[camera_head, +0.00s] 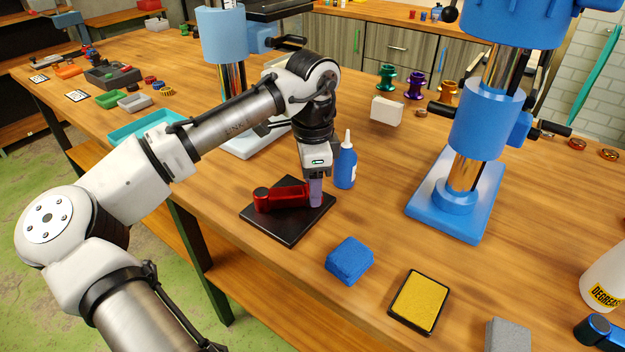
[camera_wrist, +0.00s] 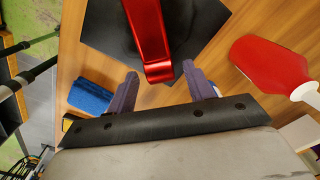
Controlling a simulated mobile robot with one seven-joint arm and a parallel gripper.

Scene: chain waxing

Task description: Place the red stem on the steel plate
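The red stem (camera_head: 283,196), a glossy metallic red part with a rounded left end, lies on the dark square steel plate (camera_head: 287,232) in the head view. My gripper (camera_head: 315,200) points down at the stem's right end, low over the plate. In the wrist view, the stem (camera_wrist: 154,38) reaches down the picture, and its near end lies between the two purple-grey fingertips of my gripper (camera_wrist: 161,78). The fingers are apart, with a visible gap on each side of the stem. The plate also shows in the wrist view (camera_wrist: 103,35).
A bottle with a white tip (camera_head: 346,167) stands close to the right of my gripper. A blue block (camera_head: 350,261) and a yellow pad (camera_head: 418,301) lie in front. A blue stand (camera_head: 455,210) rises at right.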

